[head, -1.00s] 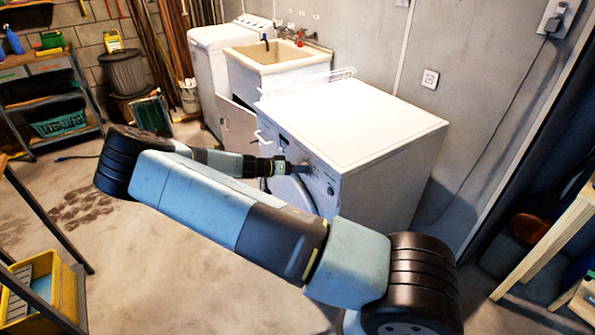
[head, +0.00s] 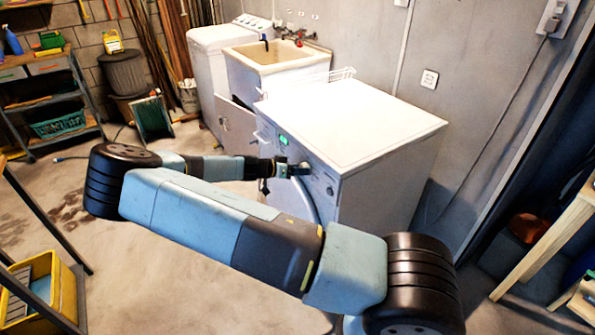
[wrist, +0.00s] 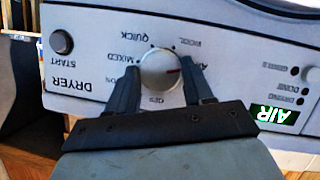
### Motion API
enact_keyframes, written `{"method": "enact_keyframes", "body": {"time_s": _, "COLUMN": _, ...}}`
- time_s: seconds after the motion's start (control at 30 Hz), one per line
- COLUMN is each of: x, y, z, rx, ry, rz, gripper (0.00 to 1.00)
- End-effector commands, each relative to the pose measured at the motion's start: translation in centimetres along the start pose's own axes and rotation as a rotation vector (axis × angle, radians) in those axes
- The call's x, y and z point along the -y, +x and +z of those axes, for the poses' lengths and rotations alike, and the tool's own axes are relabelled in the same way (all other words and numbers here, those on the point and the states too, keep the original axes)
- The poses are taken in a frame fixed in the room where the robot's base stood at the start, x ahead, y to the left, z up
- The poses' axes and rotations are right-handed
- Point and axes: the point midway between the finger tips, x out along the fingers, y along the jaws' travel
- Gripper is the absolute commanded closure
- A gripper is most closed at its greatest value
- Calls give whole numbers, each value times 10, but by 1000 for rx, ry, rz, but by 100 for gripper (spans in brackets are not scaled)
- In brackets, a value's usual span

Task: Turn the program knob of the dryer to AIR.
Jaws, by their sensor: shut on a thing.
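The white dryer (head: 350,120) stands right of the sink, with its control panel facing my arm. In the wrist view its panel (wrist: 85,60) appears upside down. The round program knob (wrist: 160,70) has a red mark pointing to the picture's right, towards a label partly hidden by a finger. My gripper (wrist: 161,82) has one finger on each side of the knob and is shut on it. The panel display (wrist: 273,114) is lit green and reads AIR. In the head view my gripper (head: 298,170) is at the panel; the knob is hidden there.
The START button (wrist: 61,42) and several indicator lights are on the panel, clear of the fingers. A utility sink (head: 275,68) and a white washer (head: 208,65) stand behind. A yellow crate (head: 62,295) is at lower left. Open floor lies left of the dryer.

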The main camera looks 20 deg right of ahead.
Motion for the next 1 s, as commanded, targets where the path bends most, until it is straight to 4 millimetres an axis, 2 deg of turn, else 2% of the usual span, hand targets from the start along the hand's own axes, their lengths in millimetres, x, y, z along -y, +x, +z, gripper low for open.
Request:
{"method": "enact_keyframes", "body": {"time_s": 0.03, "x": 0, "y": 1, "z": 0, "rx": 0, "ry": 0, "rz": 0, "gripper": 79}}
{"method": "enact_keyframes", "body": {"time_s": 0.07, "x": 0, "y": 1, "z": 0, "rx": 0, "ry": 0, "rz": 0, "gripper": 47}}
{"method": "enact_keyframes", "body": {"time_s": 0.3, "x": 0, "y": 0, "z": 0, "rx": 0, "ry": -1, "rz": 1, "gripper": 24}}
{"method": "enact_keyframes", "body": {"time_s": 0.67, "x": 0, "y": -7, "z": 0, "rx": 0, "ry": -1, "rz": 0, "gripper": 24}}
{"method": "enact_keyframes", "body": {"time_s": 0.77, "x": 1, "y": -20, "z": 0, "rx": -1, "ry": -2, "rz": -3, "gripper": 24}}
{"method": "enact_keyframes", "body": {"time_s": 1.0, "x": 1, "y": -66, "z": 1, "rx": -1, "ry": -1, "rz": -3, "gripper": 24}}
